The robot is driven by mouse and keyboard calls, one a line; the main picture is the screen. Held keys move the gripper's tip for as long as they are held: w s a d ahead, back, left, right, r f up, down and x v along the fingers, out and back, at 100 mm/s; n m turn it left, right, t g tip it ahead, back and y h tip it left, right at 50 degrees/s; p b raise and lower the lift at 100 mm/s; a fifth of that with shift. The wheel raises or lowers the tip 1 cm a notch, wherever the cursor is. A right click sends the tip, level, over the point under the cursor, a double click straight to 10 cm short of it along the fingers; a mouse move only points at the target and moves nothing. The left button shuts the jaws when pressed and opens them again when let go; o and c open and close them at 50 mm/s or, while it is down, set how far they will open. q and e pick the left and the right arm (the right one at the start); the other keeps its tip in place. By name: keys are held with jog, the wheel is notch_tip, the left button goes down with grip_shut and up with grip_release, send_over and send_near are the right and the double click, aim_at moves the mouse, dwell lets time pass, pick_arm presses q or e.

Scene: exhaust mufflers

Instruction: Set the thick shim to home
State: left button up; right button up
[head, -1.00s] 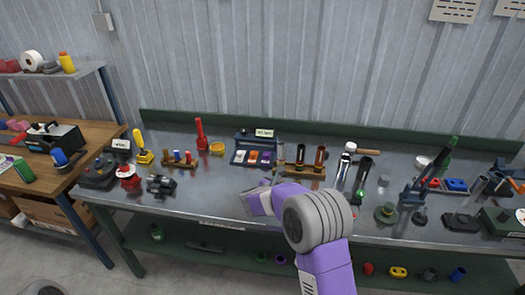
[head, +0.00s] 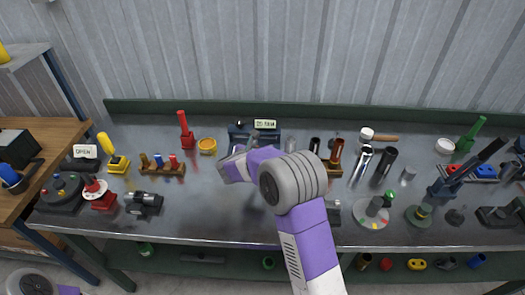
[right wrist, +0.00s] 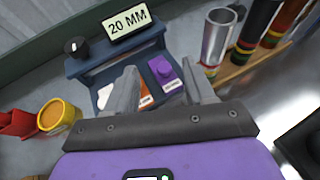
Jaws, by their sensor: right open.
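A blue shim stand (right wrist: 88,70) with a black knob (right wrist: 75,46) and a "20 MM" sign (right wrist: 127,24) shows in the right wrist view. On its front are an orange piece (right wrist: 141,88), a purple knobbed piece (right wrist: 164,70) and part of a white piece (right wrist: 104,96), with white labels below. I cannot tell which is the thick shim. My right gripper (right wrist: 159,68) is open and empty, its fingers over the stand's front. In the head view the stand (head: 238,130) is mostly hidden behind my right gripper (head: 247,143).

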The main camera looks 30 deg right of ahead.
notch_tip(320, 180, down, 5)
jog(key=b, duration=0.4)
jog(key=shift+w+d+f, duration=0.1)
jog(key=shift+f, duration=0.05)
jog(key=b+x, duration=0.1)
jog(key=x, duration=0.6)
jog(key=shift+w+d, duration=0.15)
jog(key=shift+c, duration=0.3)
grip_shut()
